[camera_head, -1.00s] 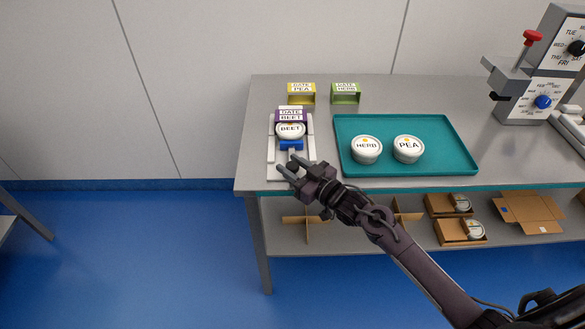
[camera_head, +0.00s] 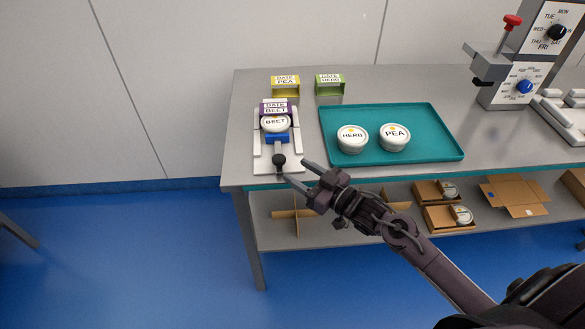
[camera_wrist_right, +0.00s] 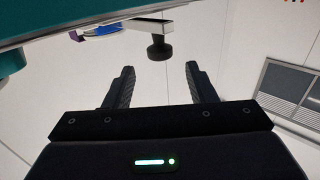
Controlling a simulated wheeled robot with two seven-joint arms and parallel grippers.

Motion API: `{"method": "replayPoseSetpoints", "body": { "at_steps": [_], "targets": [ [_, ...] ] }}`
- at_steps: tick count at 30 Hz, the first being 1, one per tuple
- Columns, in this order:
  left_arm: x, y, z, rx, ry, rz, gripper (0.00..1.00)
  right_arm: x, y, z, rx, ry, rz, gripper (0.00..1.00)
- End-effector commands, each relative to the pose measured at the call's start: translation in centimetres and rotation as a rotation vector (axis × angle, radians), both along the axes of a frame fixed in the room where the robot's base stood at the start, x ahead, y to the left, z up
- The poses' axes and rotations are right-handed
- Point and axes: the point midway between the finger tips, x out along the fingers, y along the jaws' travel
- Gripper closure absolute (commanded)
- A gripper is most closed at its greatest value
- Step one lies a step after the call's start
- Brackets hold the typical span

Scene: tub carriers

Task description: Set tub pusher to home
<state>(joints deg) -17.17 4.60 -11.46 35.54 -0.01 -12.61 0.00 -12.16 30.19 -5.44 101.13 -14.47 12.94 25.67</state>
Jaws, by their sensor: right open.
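The tub pusher has a blue pusher block (camera_head: 277,138) and a black knob (camera_head: 279,161) at its front end, on a white carrier base (camera_head: 262,158) near the table's front left. A white BEET tub (camera_head: 275,123) sits against the blue block, in front of the purple BEET sleeve (camera_head: 273,106). My right gripper (camera_head: 296,172) is open and empty, just right of and in front of the knob. In the right wrist view the knob (camera_wrist_right: 159,49) stands beyond the open fingertips (camera_wrist_right: 160,72), apart from them. My left gripper is not in view.
A teal tray (camera_head: 440,150) to the right holds a HERB tub (camera_head: 352,138) and a PEA tub (camera_head: 395,136). Yellow PEA (camera_head: 285,87) and green HERB (camera_head: 330,85) sleeves stand at the back. A machine with a red-knobbed lever (camera_head: 512,21) is at far right.

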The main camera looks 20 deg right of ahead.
Motion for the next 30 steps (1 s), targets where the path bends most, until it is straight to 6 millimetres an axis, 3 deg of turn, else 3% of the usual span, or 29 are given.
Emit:
{"method": "replayPoseSetpoints", "body": {
  "at_steps": [8,13,20,24,30],
  "targets": [
    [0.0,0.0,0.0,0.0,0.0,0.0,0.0,-0.2,-0.1,0.1,0.0,-0.001,0.0,0.49],
    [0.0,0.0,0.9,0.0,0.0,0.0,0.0,-0.8,-0.4,0.4,-0.09,-0.04,0.007,0.72],
    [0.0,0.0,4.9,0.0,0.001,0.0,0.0,-4.7,-1.9,1.5,-0.638,-0.318,0.083,1.0],
    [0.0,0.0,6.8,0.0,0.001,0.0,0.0,-7.4,-2.7,2.0,-0.971,-0.523,0.147,1.0],
    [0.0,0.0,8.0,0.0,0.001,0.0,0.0,-9.7,-3.2,2.3,-1.233,-0.713,0.201,1.0]
  ]
}}
